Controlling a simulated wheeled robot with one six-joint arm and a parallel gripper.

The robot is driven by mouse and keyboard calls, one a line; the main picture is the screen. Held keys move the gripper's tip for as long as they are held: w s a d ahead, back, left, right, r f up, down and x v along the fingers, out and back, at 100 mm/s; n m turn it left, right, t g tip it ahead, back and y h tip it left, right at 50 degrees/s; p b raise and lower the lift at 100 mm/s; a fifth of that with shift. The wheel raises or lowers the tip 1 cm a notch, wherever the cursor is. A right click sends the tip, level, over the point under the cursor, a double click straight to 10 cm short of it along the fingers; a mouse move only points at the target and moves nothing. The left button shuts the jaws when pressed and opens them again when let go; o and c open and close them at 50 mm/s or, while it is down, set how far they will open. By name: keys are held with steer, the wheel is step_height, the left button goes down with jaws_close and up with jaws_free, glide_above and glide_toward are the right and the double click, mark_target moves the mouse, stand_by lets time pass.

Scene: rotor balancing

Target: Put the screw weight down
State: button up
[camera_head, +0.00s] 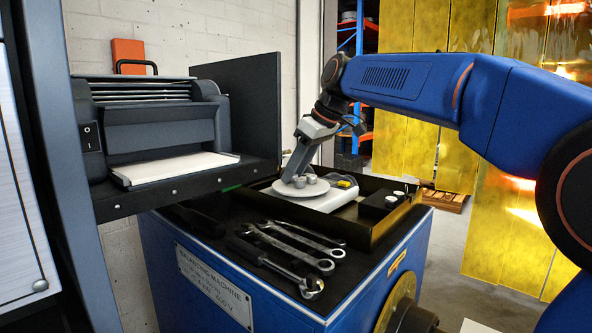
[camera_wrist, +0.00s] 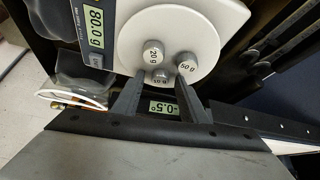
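Three grey screw weights stand on the round white pan (camera_wrist: 205,30) of a scale: one marked 20 g (camera_wrist: 154,52), one marked 50 g (camera_wrist: 187,64) and a smaller one (camera_wrist: 160,76) whose marking is hard to read, perhaps 10 g. The scale display (camera_wrist: 93,26) reads 80.0 g. My gripper (camera_wrist: 160,82) is open, its dark fingers apart on either side of the smallest weight. Gaps show between fingers and weight. In the head view my gripper (camera_head: 297,178) reaches down to the pan (camera_head: 288,190), partly hiding the weights.
The scale sits in a black tray (camera_head: 376,238) on the blue balancing machine cabinet. Several wrenches (camera_head: 292,240) lie in front of the tray. A dark machine (camera_head: 160,125) with a back panel stands to the left. A small display between my fingers reads about -0.5° (camera_wrist: 164,107).

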steer(key=shift+r, duration=0.1)
steer(key=v, duration=1.2)
